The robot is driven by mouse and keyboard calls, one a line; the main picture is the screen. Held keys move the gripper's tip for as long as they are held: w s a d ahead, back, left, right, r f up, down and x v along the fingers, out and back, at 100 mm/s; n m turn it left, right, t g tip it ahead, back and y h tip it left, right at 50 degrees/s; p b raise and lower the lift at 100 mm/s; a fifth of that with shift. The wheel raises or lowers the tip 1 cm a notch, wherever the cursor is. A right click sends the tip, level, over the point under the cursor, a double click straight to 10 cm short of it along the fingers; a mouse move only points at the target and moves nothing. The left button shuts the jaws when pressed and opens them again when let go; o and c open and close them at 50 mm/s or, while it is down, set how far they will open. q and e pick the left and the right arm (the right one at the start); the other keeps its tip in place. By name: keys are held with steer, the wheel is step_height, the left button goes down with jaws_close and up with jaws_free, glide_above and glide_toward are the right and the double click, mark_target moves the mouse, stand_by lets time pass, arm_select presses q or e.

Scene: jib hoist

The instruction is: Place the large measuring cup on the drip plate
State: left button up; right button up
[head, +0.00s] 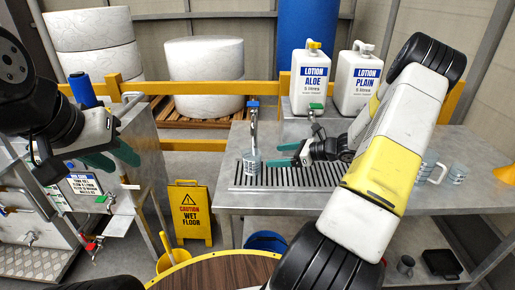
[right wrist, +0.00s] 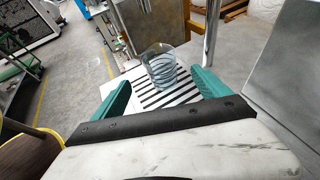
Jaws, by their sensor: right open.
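A clear measuring cup (head: 252,163) with blue markings stands upright on the slotted drip plate (head: 315,178), below a tap. In the right wrist view the cup (right wrist: 160,68) stands beyond and between my teal fingertips. My right gripper (head: 277,155) is open beside the cup, with nothing between its fingers. Two more clear cups, one (head: 429,171) with a handle and one (head: 457,173) beside it, stand on the counter at the right, partly behind my right arm. I cannot tell which cup is the large one. My left gripper (head: 118,160) is open and empty at the left.
Two white lotion jugs, Aloe (head: 314,80) and Plain (head: 357,82), stand on a raised stand behind the drip plate. A yellow wet floor sign (head: 189,212) stands on the floor. A round wooden top (head: 215,272) is in front. The counter (head: 228,195) left of the plate is clear.

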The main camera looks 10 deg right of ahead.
steer(key=s+a+r+n+g+h, duration=0.4)
steer(key=s+a+r+n+g, duration=0.2)
steer(key=s+a+r+n, duration=0.75)
steer(key=s+r+n+t+h, duration=0.3)
steer(key=s+r+n+h, duration=0.1)
steer(key=s+r+n, duration=0.7)
steer(key=shift+s+d+r+n+t, duration=0.15)
steer(key=shift+s+d+n+t, duration=0.2)
steer(key=shift+s+n, duration=0.7)
